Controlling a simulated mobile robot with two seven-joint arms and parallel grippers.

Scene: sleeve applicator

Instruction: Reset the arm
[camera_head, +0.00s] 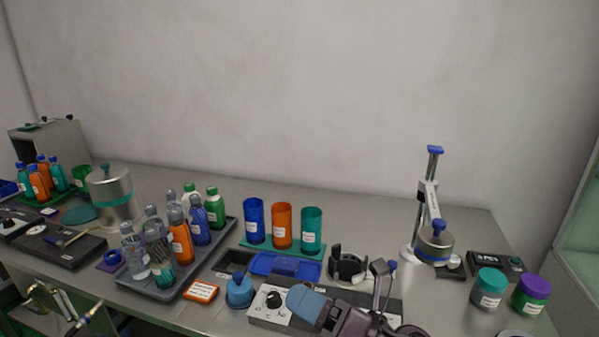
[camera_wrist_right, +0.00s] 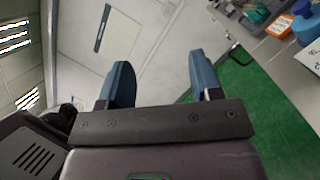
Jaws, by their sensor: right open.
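The applicator's grey base (camera_head: 258,317) with a black dial stands at the front edge of the bench in the head view. A black round holder (camera_head: 347,266) is behind it. A thin upright lever arm (camera_head: 377,285) with a grey head and blue knob rises at the right of the base; its foot is hidden. My right gripper (camera_head: 303,302) is in front of and over the base, its blue fingers pointing left and overlapping in this view. In the right wrist view the fingers (camera_wrist_right: 162,80) are apart with nothing between them. My left gripper is not seen.
A blue tray (camera_head: 305,276) and blue, orange and teal cups (camera_head: 282,226) stand behind the base. A bottle tray (camera_head: 150,291) is left. A press stand (camera_head: 432,200) and two jars (camera_head: 490,287) are right. The wrist view shows green floor (camera_wrist_right: 238,85) beyond the bench.

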